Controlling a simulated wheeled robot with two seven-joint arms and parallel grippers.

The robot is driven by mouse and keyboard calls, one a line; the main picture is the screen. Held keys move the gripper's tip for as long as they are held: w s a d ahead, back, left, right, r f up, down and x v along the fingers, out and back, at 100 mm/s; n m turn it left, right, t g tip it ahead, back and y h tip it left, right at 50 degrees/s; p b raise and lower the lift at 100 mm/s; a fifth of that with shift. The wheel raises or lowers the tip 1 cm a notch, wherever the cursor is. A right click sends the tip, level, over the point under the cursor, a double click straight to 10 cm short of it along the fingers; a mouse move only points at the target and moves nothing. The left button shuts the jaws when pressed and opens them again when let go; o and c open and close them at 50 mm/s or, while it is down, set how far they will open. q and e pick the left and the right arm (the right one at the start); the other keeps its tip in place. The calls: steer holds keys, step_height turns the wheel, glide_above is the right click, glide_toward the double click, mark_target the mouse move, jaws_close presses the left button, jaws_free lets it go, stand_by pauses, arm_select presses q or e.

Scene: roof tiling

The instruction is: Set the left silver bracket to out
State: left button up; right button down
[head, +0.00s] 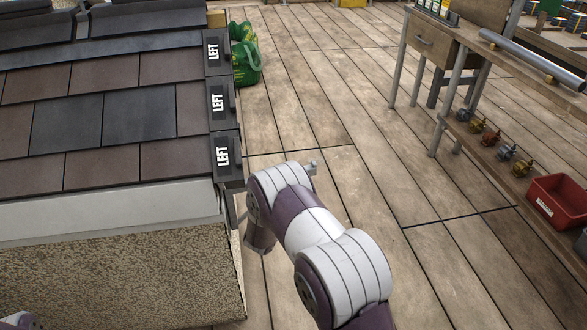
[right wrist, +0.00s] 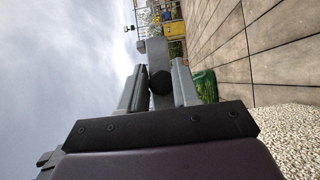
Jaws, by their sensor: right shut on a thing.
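In the right wrist view my right gripper (right wrist: 160,77) is shut, its two grey fingers on either side of a grey metal piece (right wrist: 155,50) with a dark round end. This piece appears to be the silver bracket; the fingers hide part of it. In the head view my right arm reaches to the front right corner of the roof, and its gripper is mostly hidden there. The bracket cannot be made out clearly in that view. My left gripper is not in view.
The tiled roof (head: 72,122) fills the left, with dark edge pieces marked LEFT (head: 223,150) down its right side. A green bag (head: 245,58) lies beside it. A workbench (head: 440,50) and red bin (head: 558,200) stand at right. The plank floor (head: 330,80) between is clear.

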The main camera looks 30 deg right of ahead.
steer(key=s+g, duration=0.1)
steer(key=s+a+m+g+h+p, duration=0.1)
steer(key=shift+s+a+f+m, duration=0.2)
steer(key=shift+s+f+m, duration=0.1)
steer(key=shift+s+f, duration=0.2)
steer(key=c, duration=1)
jaws_free()
steer(key=shift+o, duration=0.2)
steer(key=shift+r, duration=0.2)
steer(key=shift+a+r+p, duration=0.1)
steer(key=shift+p, duration=0.2)
